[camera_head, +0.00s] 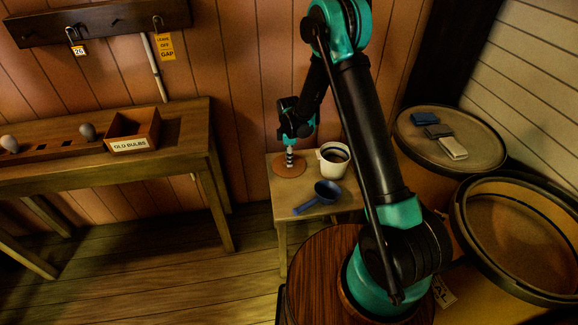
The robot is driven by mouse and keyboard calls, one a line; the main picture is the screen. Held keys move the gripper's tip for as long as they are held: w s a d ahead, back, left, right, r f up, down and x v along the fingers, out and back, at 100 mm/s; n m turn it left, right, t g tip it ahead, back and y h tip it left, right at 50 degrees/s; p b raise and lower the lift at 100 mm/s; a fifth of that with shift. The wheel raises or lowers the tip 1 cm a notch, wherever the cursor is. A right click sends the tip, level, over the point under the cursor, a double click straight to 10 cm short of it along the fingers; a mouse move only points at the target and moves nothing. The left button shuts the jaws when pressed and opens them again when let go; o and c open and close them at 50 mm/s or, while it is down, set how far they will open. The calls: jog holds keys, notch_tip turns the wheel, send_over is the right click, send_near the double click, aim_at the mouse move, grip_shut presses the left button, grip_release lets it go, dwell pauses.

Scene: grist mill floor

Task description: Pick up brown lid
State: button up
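The brown lid (281,171) is a flat round disc lying on the small wooden table (335,207), at its back left corner. My gripper (290,159) points down over the middle of the lid, at or just above it. A narrow dark-and-light striped shape shows between my wrist and the lid. I cannot tell whether it is my fingers or a knob on the lid. The gap between the fingertips is too small to make out, and contact with the lid is unclear.
A white pot (333,167) with dark contents stands right of the lid. A blue scoop (321,196) lies in front. A workbench (184,140) with a bulb box (132,130) is at left. Round bins (480,150) stand at right, one bearing folded cloths (438,131).

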jog(key=shift+f, duration=0.7)
jog(key=shift+c, duration=0.3)
grip_shut()
jog(key=shift+r, duration=0.2)
